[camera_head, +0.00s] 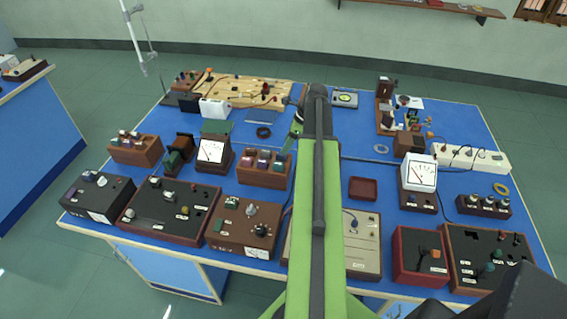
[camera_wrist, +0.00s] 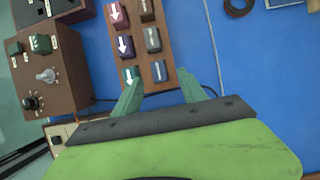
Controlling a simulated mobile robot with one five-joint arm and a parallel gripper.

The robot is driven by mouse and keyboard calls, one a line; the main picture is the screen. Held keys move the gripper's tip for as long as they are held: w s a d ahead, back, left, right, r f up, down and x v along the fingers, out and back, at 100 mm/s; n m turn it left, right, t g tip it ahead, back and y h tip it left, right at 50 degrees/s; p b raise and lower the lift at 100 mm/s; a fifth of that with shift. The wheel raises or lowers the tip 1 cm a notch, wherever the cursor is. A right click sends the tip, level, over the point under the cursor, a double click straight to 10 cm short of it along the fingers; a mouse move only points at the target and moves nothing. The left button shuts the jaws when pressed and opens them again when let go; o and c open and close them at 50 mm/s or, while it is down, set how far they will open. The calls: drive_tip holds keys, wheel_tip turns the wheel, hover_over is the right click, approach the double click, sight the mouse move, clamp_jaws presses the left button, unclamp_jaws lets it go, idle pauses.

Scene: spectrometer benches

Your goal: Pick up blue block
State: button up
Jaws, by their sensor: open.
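A wooden rack (camera_wrist: 171,84) in the wrist view holds several small coloured blocks in two columns. It also shows in the head view (camera_head: 264,181) left of my arm. A dark blue block (camera_wrist: 159,71) with a white mark sits at the rack's near right end. A teal block (camera_wrist: 131,76) with a white arrow sits beside it on the left. My gripper (camera_wrist: 160,78) is open, its two teal fingers spread at the near end of the rack, apart from each other with nothing held. In the head view the fingers are mostly hidden by my arm.
A brown control box (camera_wrist: 46,70) with knobs stands left of the rack in the wrist view. A dark ring (camera_wrist: 238,8) lies to the right on the blue tabletop (camera_wrist: 250,70), which is mostly clear there. Meters and boxes crowd the bench around my arm.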

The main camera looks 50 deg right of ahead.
sight(282, 157)
drive_tip(key=b+x, duration=0.5)
drive_tip(key=shift+a+f, duration=0.1)
drive_tip(key=shift+f, duration=0.05)
drive_tip(key=shift+s, duration=0.1)
clamp_jaws()
